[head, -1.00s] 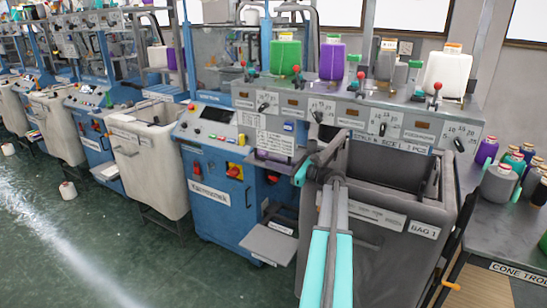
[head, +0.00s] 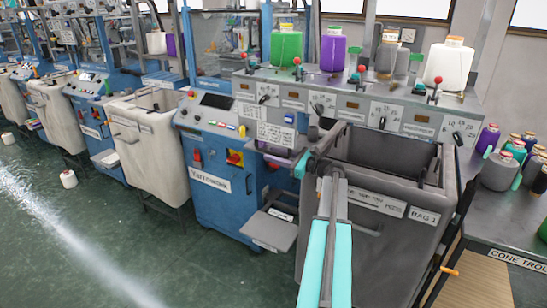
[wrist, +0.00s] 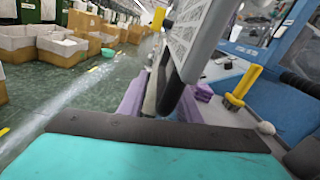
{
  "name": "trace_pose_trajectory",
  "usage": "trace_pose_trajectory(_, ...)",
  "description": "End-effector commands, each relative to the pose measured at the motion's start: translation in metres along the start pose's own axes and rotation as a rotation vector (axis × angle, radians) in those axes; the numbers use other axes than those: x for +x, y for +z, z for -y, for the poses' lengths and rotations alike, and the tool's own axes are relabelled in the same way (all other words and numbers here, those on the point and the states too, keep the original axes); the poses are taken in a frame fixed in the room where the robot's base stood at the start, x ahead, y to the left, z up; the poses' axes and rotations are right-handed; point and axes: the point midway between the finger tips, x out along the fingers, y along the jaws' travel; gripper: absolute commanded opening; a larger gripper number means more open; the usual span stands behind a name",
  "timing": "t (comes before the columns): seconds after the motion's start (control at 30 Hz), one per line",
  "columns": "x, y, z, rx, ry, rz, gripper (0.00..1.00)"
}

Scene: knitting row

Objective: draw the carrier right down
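My arm with its teal cover reaches up from the bottom middle of the head view. Its end, with my gripper (head: 312,160), is in front of the blue machine (head: 215,185), at the left rim of the grey bin marked BAG 1 (head: 365,255). The fingers cannot be made out there. I cannot tell which part is the carrier, or whether the gripper touches anything.
Yarn cones, including a green one (head: 287,47) and a purple one (head: 333,52), stand on the panel above. A trolley (head: 510,228) with several cones is at right. A small shelf (head: 270,229) juts out low. A yellow-handled brush (wrist: 242,88) shows in the wrist view.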

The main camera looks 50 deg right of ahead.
Motion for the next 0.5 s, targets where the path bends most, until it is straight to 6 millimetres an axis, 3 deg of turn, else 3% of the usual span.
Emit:
trace_pose_trajectory(0.27, -0.005, 0.001, 0.002, 0.000, -0.003, 0.001, 0.31)
trace_pose_trajectory(0.5, -0.030, 0.000, 0.001, 0.000, -0.005, 0.001, 0.31)
